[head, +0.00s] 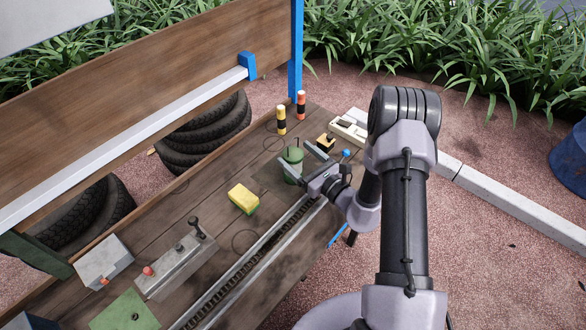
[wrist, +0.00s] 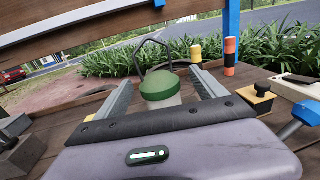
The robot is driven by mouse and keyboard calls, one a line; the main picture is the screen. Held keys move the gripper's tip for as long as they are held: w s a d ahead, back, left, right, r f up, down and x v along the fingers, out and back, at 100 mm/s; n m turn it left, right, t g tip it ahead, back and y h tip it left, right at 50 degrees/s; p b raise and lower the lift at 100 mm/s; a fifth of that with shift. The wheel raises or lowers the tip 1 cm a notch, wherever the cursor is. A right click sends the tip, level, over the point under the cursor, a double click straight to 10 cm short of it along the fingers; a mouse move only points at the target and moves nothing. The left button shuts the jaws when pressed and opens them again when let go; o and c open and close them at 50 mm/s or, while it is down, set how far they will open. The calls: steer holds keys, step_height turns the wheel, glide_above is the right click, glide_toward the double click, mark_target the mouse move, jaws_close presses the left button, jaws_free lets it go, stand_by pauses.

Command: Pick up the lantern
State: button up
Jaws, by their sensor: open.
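The lantern (head: 292,157) is a small green-topped thing standing upright on the wooden cart top. In the wrist view the lantern (wrist: 158,86) shows a green cap, a pale body below it and a thin dark wire handle raised above. My gripper (head: 294,151) is open, with one finger on each side of the lantern. In the wrist view my gripper (wrist: 160,78) shows both grey fingers spread, with a gap visible beside the cap. The lantern's lower part is hidden behind my gripper's palm.
A yellow sponge (head: 243,199) lies left of my gripper. A yellow-black post (head: 281,121) and an orange-black post (head: 301,105) stand behind the lantern. A small black-knobbed block (head: 326,142) and a blue knob (head: 346,153) are close on the right. A lever box (head: 175,265) stands at front left.

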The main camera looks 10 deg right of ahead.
steer(key=b+x, duration=0.1)
steer(key=x, duration=0.3)
steer(key=shift+w+a, duration=0.25)
steer(key=shift+a, duration=0.05)
jaws_close()
